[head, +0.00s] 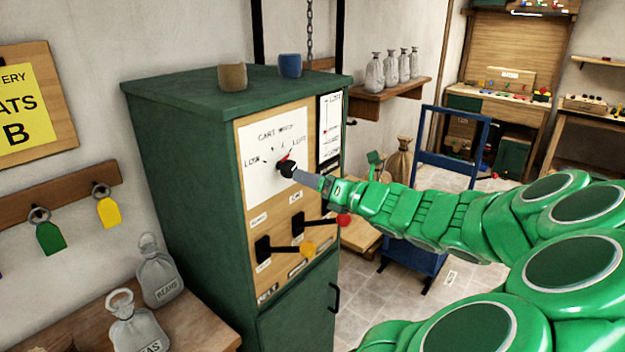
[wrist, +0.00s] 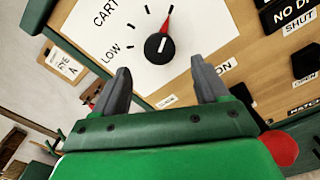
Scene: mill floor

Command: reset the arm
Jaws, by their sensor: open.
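My gripper (wrist: 165,85) is open in the wrist view, its two grey fingers apart with nothing between them. It points at the cart hoist panel, and a black knob with a red pointer (wrist: 160,47) lies just beyond the fingertips. In the head view my green arm reaches in from the right, and my gripper (head: 300,176) is close to the knob (head: 286,168) on the white dial plate (head: 260,185). The arm's end hides part of the panel. I cannot tell whether a finger touches the knob.
The green cabinet (head: 180,190) carries a brown cup (head: 232,76) and a blue cup (head: 290,66) on top. Levers with a yellow knob (head: 307,248) and a red knob (head: 344,220) stick out below the dial. A blue cart (head: 412,245) stands behind my arm.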

